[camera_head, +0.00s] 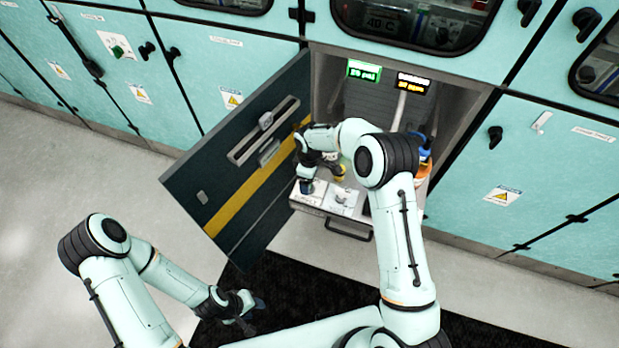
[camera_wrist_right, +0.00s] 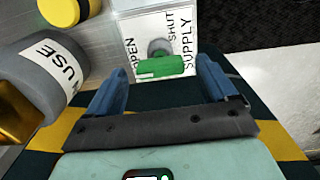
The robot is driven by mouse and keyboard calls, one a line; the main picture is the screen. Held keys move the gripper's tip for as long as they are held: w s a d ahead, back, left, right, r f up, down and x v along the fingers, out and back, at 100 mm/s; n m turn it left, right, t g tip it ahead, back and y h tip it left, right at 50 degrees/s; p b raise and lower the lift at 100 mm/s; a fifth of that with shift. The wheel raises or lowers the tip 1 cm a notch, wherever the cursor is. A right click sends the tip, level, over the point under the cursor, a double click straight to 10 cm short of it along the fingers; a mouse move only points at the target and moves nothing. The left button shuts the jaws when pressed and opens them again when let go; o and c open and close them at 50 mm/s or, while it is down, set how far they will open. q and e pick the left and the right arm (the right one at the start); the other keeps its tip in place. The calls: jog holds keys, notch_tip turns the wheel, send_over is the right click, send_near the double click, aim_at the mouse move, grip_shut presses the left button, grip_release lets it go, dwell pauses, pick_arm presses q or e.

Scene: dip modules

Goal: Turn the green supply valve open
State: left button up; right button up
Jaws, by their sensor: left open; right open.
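The green supply valve handle (camera_wrist_right: 163,67) shows in the right wrist view as a short bar across the picture. It sits on a white plate (camera_wrist_right: 133,35) marked OPEN at the left and SHUT and SUPPLY at the right, with a grey stem behind it. My right gripper (camera_wrist_right: 161,77) is open, its blue fingers on either side of the handle with visible gaps. In the head view the right gripper (camera_head: 307,186) is low in the open cabinet over the white plates; the handle is hidden there. My left gripper (camera_head: 250,304) is open and empty, low over the dark floor mat.
The open cabinet door (camera_head: 222,150) stands left of my right forearm. A grey cylinder labelled "IN USE" (camera_wrist_right: 50,72) is close left of the gripper, with a yellow cap (camera_wrist_right: 68,12) behind. A green readout (camera_head: 364,70) and a yellow one (camera_head: 413,83) are lit above.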

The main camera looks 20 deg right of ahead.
notch_tip(320, 180, up, 13)
jog(key=shift+f, duration=0.2)
dwell(0.6)
